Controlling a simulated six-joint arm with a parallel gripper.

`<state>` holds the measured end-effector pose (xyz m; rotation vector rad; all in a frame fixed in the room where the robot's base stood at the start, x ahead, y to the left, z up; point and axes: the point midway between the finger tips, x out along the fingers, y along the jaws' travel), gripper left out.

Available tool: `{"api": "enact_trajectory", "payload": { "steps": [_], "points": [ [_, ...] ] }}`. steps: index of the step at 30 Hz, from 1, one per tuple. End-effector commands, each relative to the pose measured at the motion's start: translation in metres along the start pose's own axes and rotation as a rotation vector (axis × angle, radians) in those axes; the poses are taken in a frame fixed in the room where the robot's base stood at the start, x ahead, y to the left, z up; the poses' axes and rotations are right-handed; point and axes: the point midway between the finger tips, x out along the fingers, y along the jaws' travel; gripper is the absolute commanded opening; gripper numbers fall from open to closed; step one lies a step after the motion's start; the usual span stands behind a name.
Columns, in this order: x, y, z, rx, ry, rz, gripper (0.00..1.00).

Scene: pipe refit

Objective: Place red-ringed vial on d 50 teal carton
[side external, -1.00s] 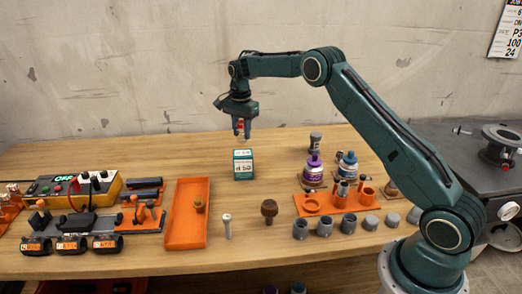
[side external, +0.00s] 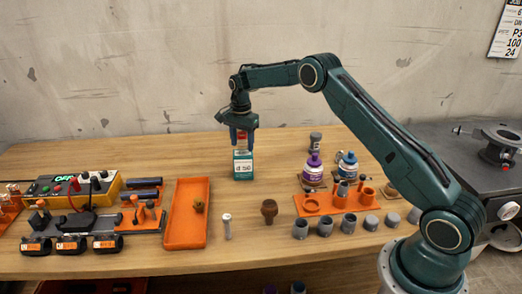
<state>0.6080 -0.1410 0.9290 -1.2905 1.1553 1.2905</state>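The teal carton (side external: 243,168) stands upright on the wooden bench, with a white label reading "d 50". My gripper (side external: 242,143) points down directly above the carton. Its blue fingers are around the red-ringed vial (side external: 242,141), which shows as a small red and whitish patch between them. The vial's lower end is at or just above the carton's top; I cannot tell whether they touch. The fingers hide most of the vial.
An orange tray (side external: 170,229) holding a small brown part lies to the left. A purple bottle (side external: 313,168) and a blue bottle (side external: 347,165) stand to the right, behind an orange rack (side external: 326,204). A white-capped bolt (side external: 227,226) and a brown plug (side external: 269,211) stand in front.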

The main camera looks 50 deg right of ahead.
Motion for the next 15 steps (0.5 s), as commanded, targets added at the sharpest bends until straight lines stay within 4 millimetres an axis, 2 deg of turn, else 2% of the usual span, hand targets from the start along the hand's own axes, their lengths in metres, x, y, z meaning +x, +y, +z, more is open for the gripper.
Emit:
{"api": "enact_trajectory", "payload": {
  "steps": [10, 15],
  "points": [
    [-0.002, 0.0, 0.0, 0.0, 0.0, -0.001, 0.52],
    [-0.011, 0.0, 0.0, 0.0, 0.0, -0.001, 0.52]
  ]
}}
